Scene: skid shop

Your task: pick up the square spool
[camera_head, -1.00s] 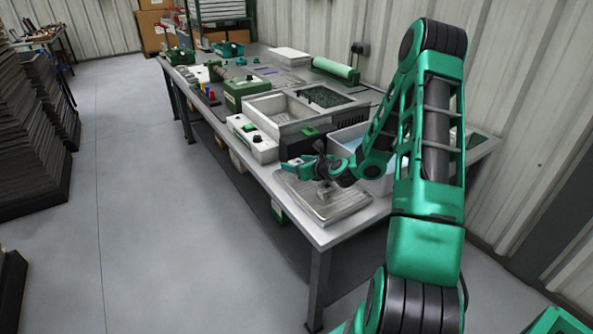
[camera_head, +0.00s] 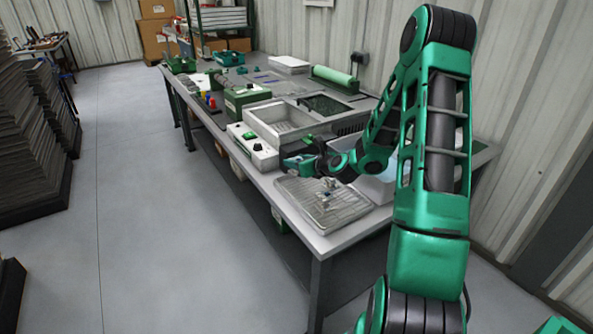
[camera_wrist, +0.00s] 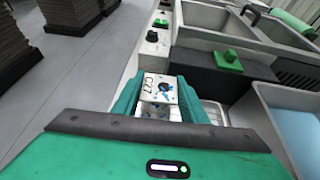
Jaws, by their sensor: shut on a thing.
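The square spool (camera_wrist: 159,91) is a small pale block with blue specks, a dark hole and the marking "C27" on its face. In the wrist view it sits between the two green fingers of my gripper (camera_wrist: 160,98), which is shut on it. In the head view my gripper (camera_head: 327,183) is over the ribbed metal tray (camera_head: 338,216) at the near end of the bench, and the spool is too small there to make out in detail. The spool's lower part is hidden by my gripper in the wrist view.
A white control box (camera_head: 250,148) and a double metal basin (camera_head: 272,125) stand beyond the tray. A white tub with blue liquid (camera_wrist: 292,125) is to the right. The bench's front edge is close to the tray; open floor (camera_head: 150,200) lies left.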

